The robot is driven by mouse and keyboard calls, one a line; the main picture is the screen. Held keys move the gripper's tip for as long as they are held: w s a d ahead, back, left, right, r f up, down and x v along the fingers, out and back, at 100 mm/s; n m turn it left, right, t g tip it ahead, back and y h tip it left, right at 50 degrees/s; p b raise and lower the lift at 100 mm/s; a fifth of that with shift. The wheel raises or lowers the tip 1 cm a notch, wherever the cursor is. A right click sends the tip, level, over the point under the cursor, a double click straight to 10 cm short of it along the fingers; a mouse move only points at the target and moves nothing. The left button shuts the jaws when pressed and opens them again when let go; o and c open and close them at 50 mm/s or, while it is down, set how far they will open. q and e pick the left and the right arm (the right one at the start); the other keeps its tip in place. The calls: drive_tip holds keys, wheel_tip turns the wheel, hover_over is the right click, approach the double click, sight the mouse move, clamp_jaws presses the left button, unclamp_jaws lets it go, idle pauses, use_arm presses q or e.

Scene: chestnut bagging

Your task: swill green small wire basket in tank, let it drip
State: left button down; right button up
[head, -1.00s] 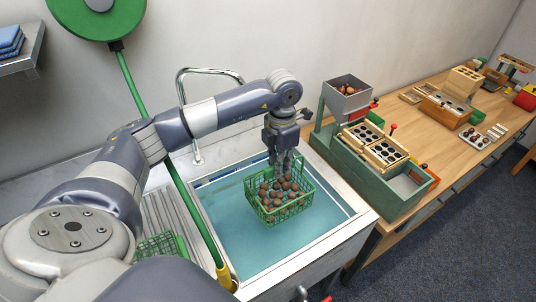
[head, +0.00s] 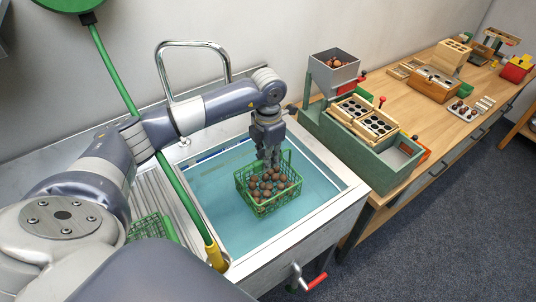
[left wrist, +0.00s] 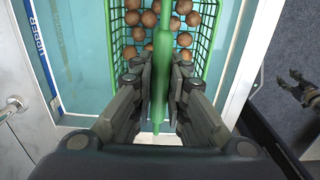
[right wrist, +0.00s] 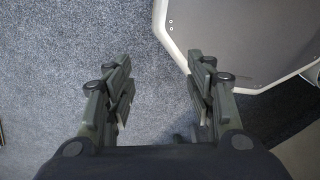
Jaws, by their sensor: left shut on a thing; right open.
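The green small wire basket (head: 262,204) holds several brown chestnuts (head: 268,184) and is in the water tank (head: 215,215). My left gripper (head: 270,160) is shut on the basket's green handle; in the left wrist view the handle (left wrist: 161,75) runs between the fingers (left wrist: 160,90), with chestnuts on both sides. The basket looks upright. I cannot tell how deep it sits in the water. My right gripper (right wrist: 158,95) is open and empty over the grey floor in its wrist view.
A second green basket (head: 150,226) lies on the drainer left of the tank. A faucet (head: 195,45) arches behind. A green hose with a yellow end (head: 215,257) crosses the tank's left edge. A green machine (head: 350,145) stands on the wooden bench at right.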

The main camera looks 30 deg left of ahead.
use_arm(q)
drive_tip(key=b, duration=0.5)
approach(273, 187)
drive_tip(key=shift+s+a+f, duration=0.1)
drive_tip(key=shift+s+a, duration=0.3)
drive_tip(key=shift+s, duration=0.45)
drive_tip(key=shift+f+b, duration=1.2)
drive_tip(key=shift+f, duration=0.65)
drive_tip(key=shift+w, duration=0.1)
drive_tip(key=shift+w+d+b, duration=0.4)
drive_tip(key=shift+w+b, duration=0.1)
drive_tip(key=shift+w, duration=0.35)
drive_tip(key=shift+s, duration=0.1)
